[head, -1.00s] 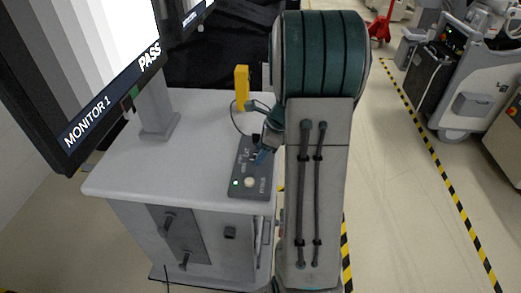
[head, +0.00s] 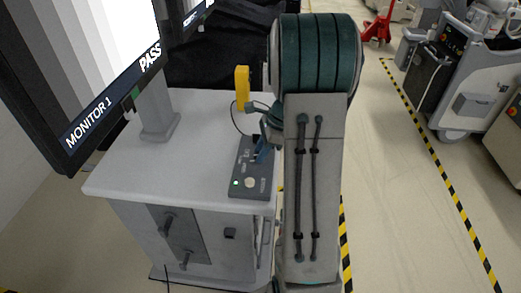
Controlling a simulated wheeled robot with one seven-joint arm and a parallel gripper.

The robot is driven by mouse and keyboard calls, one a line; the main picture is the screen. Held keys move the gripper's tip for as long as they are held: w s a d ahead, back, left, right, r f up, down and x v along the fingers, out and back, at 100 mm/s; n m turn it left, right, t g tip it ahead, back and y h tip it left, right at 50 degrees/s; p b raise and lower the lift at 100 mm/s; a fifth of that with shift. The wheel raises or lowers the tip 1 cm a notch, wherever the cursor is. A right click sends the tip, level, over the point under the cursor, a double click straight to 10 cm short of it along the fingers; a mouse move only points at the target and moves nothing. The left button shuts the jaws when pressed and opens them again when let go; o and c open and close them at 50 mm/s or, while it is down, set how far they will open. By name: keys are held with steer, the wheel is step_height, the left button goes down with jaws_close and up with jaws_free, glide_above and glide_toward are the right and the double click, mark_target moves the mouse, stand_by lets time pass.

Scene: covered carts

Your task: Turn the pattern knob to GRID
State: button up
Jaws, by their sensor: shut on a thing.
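The dark control box (head: 241,186) lies on the near right part of the cart top. It has a lit green lamp (head: 235,183) and a round pale button (head: 250,183) at its near end. My gripper (head: 260,154) is low over the box's far half, shut on the pattern knob, which the fingers and wrist hide. The knob's pointer and most labels cannot be read. Monitor 1 (head: 72,133) at the left shows vertical bars in steps from grey to white, with the word PASS at its lower right corner.
The pale grey cart top (head: 200,150) is mostly clear. A yellow handheld piece (head: 242,84) stands behind the box with a dark cable. A monitor stand (head: 157,120) rises at the left. My arm blocks the view right of the box. Other equipment (head: 470,80) stands far right.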

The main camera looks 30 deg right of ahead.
steer(key=n, duration=0.2)
steer(key=n+g, duration=0.1)
steer(key=n, duration=0.1)
steer(key=n+g, duration=0.1)
steer(key=n, duration=0.1)
steer(key=shift+w+r+p, duration=0.15)
steer(key=shift+w+p, duration=0.2)
steer(key=shift+p, duration=0.05)
steer(key=shift+d, duration=0.1)
steer(key=o, duration=1)
steer(key=b+v, duration=0.1)
steer(key=v, duration=1.2)
steer(key=shift+w+r, duration=0.2)
steer(key=shift+r, duration=0.15)
steer(key=shift+d, duration=0.1)
